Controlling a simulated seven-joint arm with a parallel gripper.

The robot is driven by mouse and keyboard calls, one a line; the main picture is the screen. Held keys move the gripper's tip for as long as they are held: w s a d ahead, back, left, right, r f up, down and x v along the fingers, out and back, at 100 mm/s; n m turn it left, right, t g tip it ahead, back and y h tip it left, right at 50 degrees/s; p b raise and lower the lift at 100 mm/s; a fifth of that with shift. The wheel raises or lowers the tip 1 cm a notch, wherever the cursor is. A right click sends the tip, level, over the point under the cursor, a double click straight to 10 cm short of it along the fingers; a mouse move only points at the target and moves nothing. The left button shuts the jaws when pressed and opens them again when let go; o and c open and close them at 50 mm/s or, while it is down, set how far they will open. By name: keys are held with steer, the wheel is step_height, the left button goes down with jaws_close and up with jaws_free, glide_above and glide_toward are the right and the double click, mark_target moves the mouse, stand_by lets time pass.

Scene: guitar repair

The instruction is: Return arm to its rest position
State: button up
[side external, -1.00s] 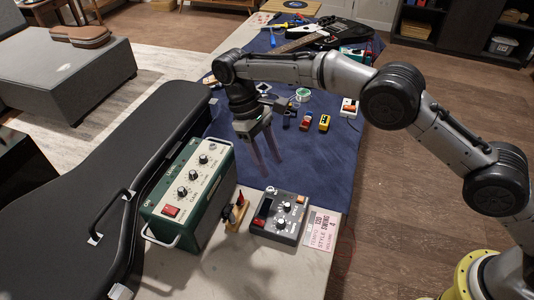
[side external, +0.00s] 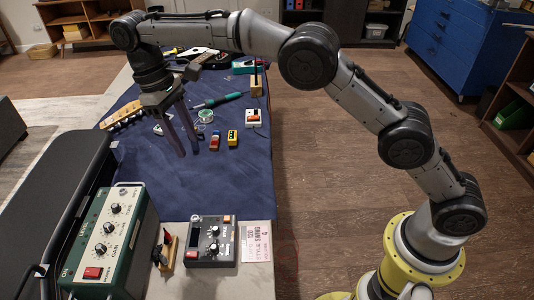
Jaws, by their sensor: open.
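My gripper (side external: 188,147) hangs pointing down over the blue mat (side external: 215,188) on the workbench. Its two long dark fingers are apart, with nothing between them. My arm reaches across from its yellow base on the right, arching above the bench. The fingertips appear left of the small red pedal (side external: 214,141) and yellow pedal (side external: 232,138). I cannot tell exactly how high they are above the mat.
A green amplifier (side external: 109,235), a grey multi-knob pedal (side external: 212,241) and a pink-white card (side external: 256,243) sit at the near end. A black guitar case (side external: 60,215) lies left. A soldering iron (side external: 225,99) and a solder spool (side external: 206,116) lie beyond the gripper. The mat's near part is clear.

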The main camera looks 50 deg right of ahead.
steer(key=s+d+r+m+t+y, duration=0.1)
steer(key=s+d+r, duration=0.2)
steer(key=d+r, duration=0.3)
steer(key=s+d+r+m+t, duration=0.1)
steer(key=s+d+r, duration=0.25)
steer(key=r, duration=0.35)
steer(key=s+d+r+m+t, duration=0.1)
steer(key=s+d+r+t, duration=0.1)
steer(key=s+d+r, duration=0.5)
steer(key=s+d+f+m+t, duration=0.1)
steer(key=s+d+f, duration=0.2)
steer(key=s, duration=0.4)
steer(key=s+d+f+m+t, duration=0.1)
steer(key=s+d+f+t, duration=0.15)
steer(key=s, duration=0.35)
steer(key=s+d+f, duration=0.1)
steer(key=s+f, duration=0.4)
steer(key=f, duration=0.5)
steer(key=shift+t, duration=0.35)
steer(key=shift+o, duration=0.2)
steer(key=shift+r, duration=0.1)
